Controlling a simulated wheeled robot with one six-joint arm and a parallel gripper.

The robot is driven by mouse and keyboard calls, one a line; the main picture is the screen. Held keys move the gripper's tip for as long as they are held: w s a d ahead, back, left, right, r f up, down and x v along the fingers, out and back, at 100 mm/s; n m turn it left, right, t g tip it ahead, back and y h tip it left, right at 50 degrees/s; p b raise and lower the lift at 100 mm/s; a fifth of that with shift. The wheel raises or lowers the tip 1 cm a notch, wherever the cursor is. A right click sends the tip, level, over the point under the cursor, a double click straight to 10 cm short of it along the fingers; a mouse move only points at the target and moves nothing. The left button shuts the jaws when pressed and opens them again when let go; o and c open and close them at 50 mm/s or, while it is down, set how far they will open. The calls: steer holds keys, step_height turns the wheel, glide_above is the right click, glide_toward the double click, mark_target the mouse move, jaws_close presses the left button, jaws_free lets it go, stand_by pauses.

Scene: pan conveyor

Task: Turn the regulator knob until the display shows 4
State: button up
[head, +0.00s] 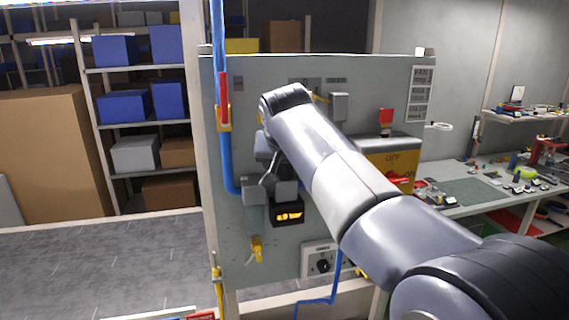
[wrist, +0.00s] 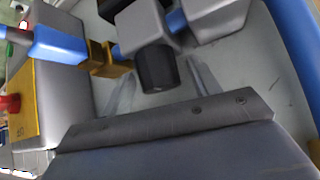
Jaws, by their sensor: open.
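The regulator knob (wrist: 157,68) is a black cylinder on a grey body (wrist: 146,22), seen in the wrist view. My gripper (wrist: 165,88) is open, with its two thin grey fingers spread to the left and right of the knob's end. I cannot tell whether they touch the knob. In the head view my arm and gripper hide the knob. The display (head: 289,216) is a black box with lit orange characters on the panel, just below my gripper. Its characters are too small to read surely.
A blue pipe (head: 218,130) with a red-handled valve (head: 224,102) runs down the panel's left side. A yellow box with a red switch (head: 386,122) stands right of my arm. A white plate with a black dial (head: 322,265) is lower down. A cluttered workbench (head: 470,195) is at right.

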steer(key=b+v, duration=0.1)
steer(key=v, duration=0.9)
steer(key=shift+s+r+b, duration=0.25)
steer(key=shift+b, duration=0.1)
steer(key=p+x, duration=0.2)
steer(key=x, duration=0.9)
steer(key=shift+n+y, duration=0.6)
steer(key=shift+n, duration=0.1)
steer(key=shift+s, duration=0.1)
steer(key=shift+m, duration=0.3)
